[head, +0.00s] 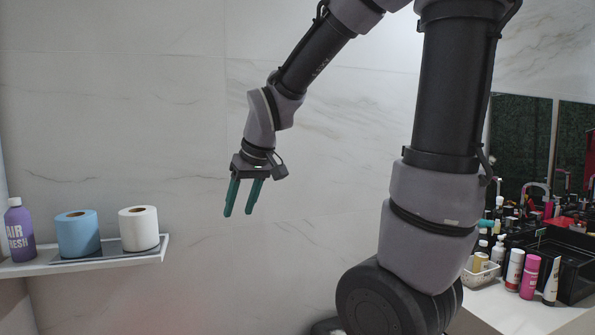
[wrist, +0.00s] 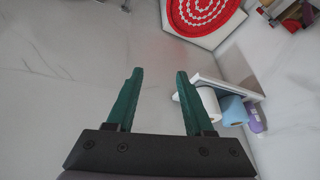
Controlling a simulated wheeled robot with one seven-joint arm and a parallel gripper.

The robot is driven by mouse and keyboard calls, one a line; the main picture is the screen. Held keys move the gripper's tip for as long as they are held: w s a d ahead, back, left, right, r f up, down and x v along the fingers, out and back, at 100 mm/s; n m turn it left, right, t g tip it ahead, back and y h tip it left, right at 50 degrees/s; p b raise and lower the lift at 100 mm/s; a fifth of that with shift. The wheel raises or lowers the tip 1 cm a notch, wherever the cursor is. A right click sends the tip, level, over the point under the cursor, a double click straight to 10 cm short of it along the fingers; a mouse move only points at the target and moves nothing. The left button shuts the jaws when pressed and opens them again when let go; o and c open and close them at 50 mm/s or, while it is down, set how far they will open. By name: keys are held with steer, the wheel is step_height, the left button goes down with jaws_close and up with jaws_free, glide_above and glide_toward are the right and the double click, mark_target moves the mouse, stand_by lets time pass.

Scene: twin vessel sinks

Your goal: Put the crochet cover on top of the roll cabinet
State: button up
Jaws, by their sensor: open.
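My gripper (head: 239,211) is open and empty, hanging in the air with its two green fingers pointing down. Its spread fingers also show in the wrist view (wrist: 160,75). A round red piece with rings of white dots, which looks like the crochet cover (wrist: 204,10), lies on a white surface (wrist: 207,42) at the top of the wrist view, cut by the frame edge and apart from my fingers. I cannot tell whether that white surface is the roll cabinet's top. No other roll cabinet is clear in either view.
A white wall shelf (head: 140,259) at left holds a purple air freshener bottle (head: 19,232), a blue roll (head: 77,233) and a white roll (head: 139,228). A counter (head: 507,310) crowded with bottles stands at right. The air around my gripper is free.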

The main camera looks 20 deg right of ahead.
steer(key=s+d+r+m+t, duration=0.2)
steer(key=s+d+r+m, duration=0.5)
steer(key=s+d+r, duration=0.2)
steer(key=shift+s+d+t, duration=0.15)
steer(key=shift+s+t, duration=0.25)
steer(key=shift+s, duration=0.45)
